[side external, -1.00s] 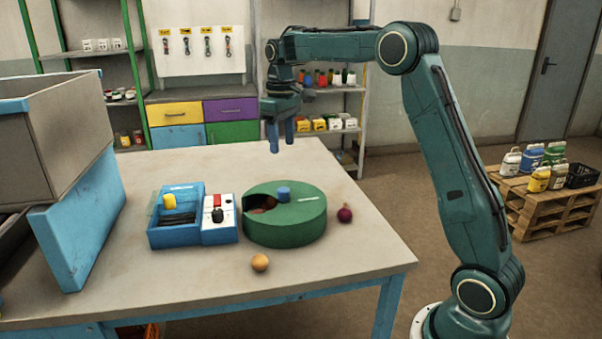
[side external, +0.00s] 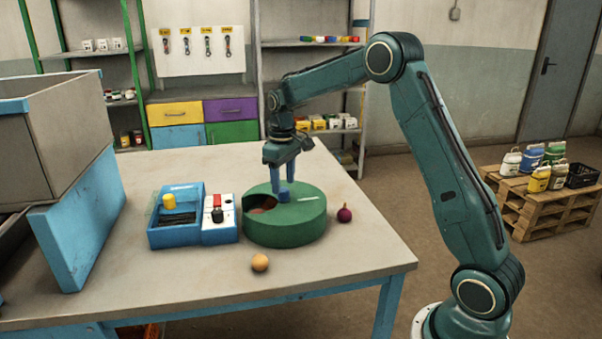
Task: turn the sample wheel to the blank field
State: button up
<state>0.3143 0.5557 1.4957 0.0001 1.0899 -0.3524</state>
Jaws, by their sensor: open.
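The sample wheel (side external: 290,228) is a green round drum on the table, with a cut-out on its upper left where something dark red shows inside. A small blue knob (side external: 284,195) stands on its top. My gripper (side external: 283,184) points down right at the knob, with its blue fingers open around or just beside it. I cannot tell whether the fingers touch the knob. A white mark on the drum's top is partly seen to the right of the knob. I cannot make out which field lies under the cut-out.
A blue box (side external: 176,217) with a yellow knob and a white panel (side external: 220,220) with red and black parts stand left of the wheel. An orange ball (side external: 260,262) lies in front and a dark red ball (side external: 344,213) to the right. A grey bin (side external: 60,135) stands far left.

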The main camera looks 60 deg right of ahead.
jog(key=shift+f, duration=1.4)
grip_shut()
